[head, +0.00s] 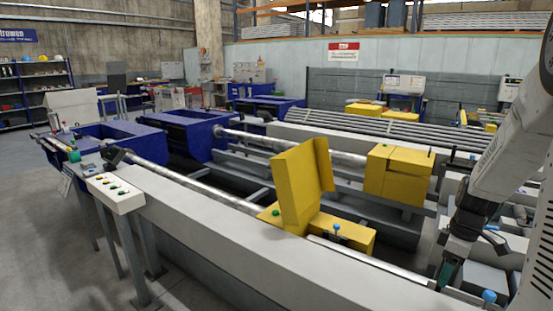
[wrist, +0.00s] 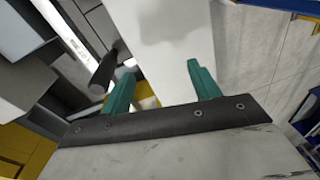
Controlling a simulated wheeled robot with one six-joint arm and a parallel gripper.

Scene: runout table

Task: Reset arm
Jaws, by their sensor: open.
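My gripper (head: 446,275) is at the lower right of the head view, at the end of my arm, close to the long machine bed. In the wrist view its two green fingers (wrist: 161,70) stand apart, with nothing held between them. A white surface, probably the long white beam (head: 215,235), lies beyond the fingers in the wrist view. In the head view only part of the fingers shows, so their exact gap to the machine cannot be told.
A yellow guard (head: 300,185) stands raised on the machine, left of my gripper. A yellow block housing (head: 398,175) is behind it. A blue-topped knob (head: 489,296) is just right of my gripper. A button box (head: 115,192) is at the left. Open floor lies far left.

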